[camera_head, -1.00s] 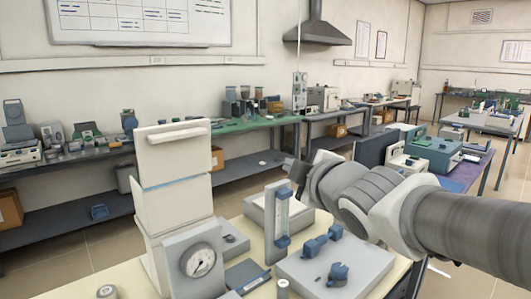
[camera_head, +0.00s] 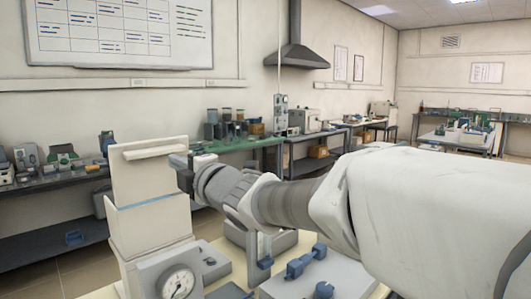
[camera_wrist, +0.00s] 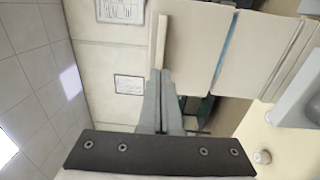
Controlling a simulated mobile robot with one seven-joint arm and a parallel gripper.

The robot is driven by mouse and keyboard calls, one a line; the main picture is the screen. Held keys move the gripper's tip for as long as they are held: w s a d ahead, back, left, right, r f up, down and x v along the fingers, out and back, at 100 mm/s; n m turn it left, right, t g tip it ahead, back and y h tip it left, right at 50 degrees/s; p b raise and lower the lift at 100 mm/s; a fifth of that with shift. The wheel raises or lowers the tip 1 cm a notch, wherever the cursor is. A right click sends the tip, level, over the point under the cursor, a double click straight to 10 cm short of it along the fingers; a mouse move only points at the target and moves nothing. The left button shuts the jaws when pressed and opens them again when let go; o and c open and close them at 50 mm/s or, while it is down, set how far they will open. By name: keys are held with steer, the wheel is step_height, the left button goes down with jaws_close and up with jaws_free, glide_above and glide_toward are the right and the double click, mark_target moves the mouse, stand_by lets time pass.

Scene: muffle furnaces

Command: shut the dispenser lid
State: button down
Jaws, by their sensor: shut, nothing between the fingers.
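The dispenser (camera_head: 150,230) is a tall white box with a round dial gauge (camera_head: 178,284) low on its front. Its lid (camera_head: 150,182) is a flat white panel standing upright above a thin blue line, with a ledge-like handle (camera_head: 155,152) across its upper part. In the wrist view the lid (camera_wrist: 195,45) is at upper right, with the handle (camera_wrist: 161,40) edge-on. My gripper (camera_head: 181,160) is at the right edge of the lid, near handle height. Its fingers (camera_wrist: 163,72) are together and empty, by the handle's end; I cannot tell whether they touch.
Blue fittings (camera_head: 305,262) on a grey base and an upright flow meter (camera_head: 259,252) stand on the cream bench below my arm. A green-topped bench (camera_head: 240,144) with jars runs along the wall behind. The air above the dispenser is clear.

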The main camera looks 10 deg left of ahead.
mark_target(159, 151)
steer(key=shift+x, duration=3)
steer(key=shift+r+p, duration=0.2)
steer(key=shift+p, duration=0.5)
